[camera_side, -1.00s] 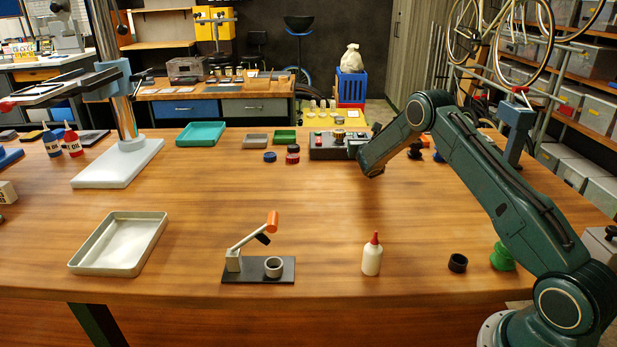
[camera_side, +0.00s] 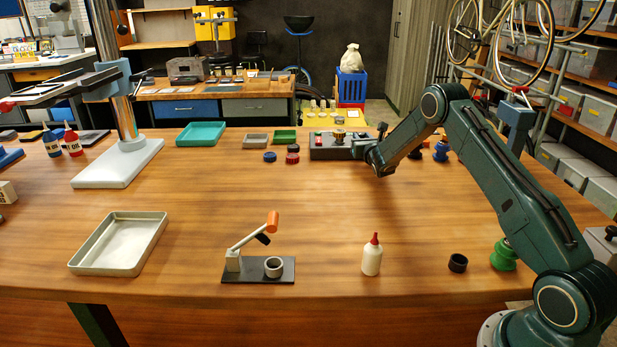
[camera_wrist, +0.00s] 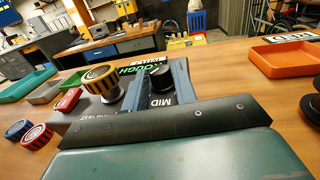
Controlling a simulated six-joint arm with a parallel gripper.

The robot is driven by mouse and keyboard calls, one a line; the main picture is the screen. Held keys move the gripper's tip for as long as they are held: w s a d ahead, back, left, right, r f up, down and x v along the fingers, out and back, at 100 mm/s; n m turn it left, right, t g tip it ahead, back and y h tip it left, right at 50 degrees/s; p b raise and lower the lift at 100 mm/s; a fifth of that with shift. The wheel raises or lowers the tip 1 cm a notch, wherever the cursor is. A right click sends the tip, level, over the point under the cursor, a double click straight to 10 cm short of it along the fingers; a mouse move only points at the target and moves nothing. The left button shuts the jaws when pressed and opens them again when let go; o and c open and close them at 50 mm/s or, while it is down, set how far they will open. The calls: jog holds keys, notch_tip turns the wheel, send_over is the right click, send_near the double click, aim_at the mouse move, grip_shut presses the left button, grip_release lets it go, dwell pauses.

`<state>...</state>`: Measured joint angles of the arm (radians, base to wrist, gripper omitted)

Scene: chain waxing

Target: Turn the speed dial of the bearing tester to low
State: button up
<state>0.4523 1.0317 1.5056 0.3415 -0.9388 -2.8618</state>
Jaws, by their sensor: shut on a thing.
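The bearing tester is a dark box (camera_side: 321,146) at the back of the table, left of my arm's end in the side view. In the wrist view its top (camera_wrist: 88,108) carries a yellow-and-black ringed part (camera_wrist: 102,80), a red button (camera_wrist: 68,99) and the labels ROUGH and MID. The speed dial (camera_wrist: 160,79) is a black round knob. My gripper (camera_wrist: 158,82) has its two blue-grey fingers on either side of the dial and is shut on it. The dial's pointer and its setting cannot be made out. The fingertips are hardly visible in the side view (camera_side: 366,150).
Red and blue round tins (camera_side: 292,157) stand left of the tester. Green and grey trays (camera_side: 284,136) lie behind them. An orange tray (camera_wrist: 284,58) shows in the wrist view. The middle of the table is clear.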

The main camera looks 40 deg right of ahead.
jog(key=o, duration=1)
jog(key=shift+c, duration=0.2)
jog(key=shift+s+a, duration=0.15)
jog(key=shift+v, duration=6.75)
